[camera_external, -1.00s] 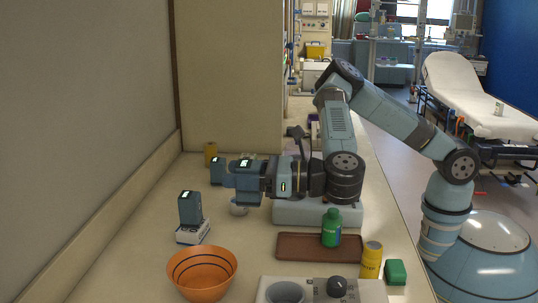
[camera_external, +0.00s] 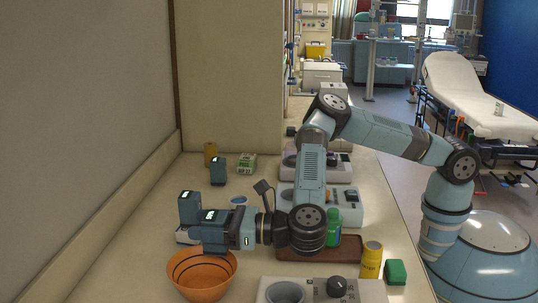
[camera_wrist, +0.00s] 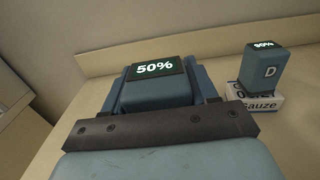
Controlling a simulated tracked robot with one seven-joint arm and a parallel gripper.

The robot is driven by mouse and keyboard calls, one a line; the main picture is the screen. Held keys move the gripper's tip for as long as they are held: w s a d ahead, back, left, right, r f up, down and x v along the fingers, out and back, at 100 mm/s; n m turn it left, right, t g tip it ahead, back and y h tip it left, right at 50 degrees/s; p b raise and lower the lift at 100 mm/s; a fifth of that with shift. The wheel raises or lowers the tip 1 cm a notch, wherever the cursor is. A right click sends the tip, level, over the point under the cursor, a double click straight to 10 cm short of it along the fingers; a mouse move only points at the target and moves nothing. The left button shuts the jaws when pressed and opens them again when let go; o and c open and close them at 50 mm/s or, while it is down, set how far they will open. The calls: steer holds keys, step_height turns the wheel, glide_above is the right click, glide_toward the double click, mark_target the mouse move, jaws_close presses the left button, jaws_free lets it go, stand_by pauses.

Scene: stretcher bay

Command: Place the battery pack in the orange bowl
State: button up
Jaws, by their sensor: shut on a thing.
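My gripper (camera_external: 205,233) is shut on a dark blue battery pack (camera_external: 213,219) whose lit top reads 50% in the wrist view (camera_wrist: 156,82). The pack is held in the air, just above and behind the orange bowl (camera_external: 201,279), overlapping its back rim in the external view. The bowl has dark stripes, and its inside is partly hidden by my gripper. A third pack (camera_external: 218,169) stands farther back.
A yellow canister (camera_external: 371,260) and green block (camera_external: 396,272) are near the right edge. A grey device (camera_external: 318,291) is in front. A wall borders the left.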

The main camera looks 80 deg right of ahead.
steer(key=shift+f, duration=0.7)
steer(key=o, duration=1.4)
steer(key=shift+r, duration=0.6)
steer(key=s, duration=1.2)
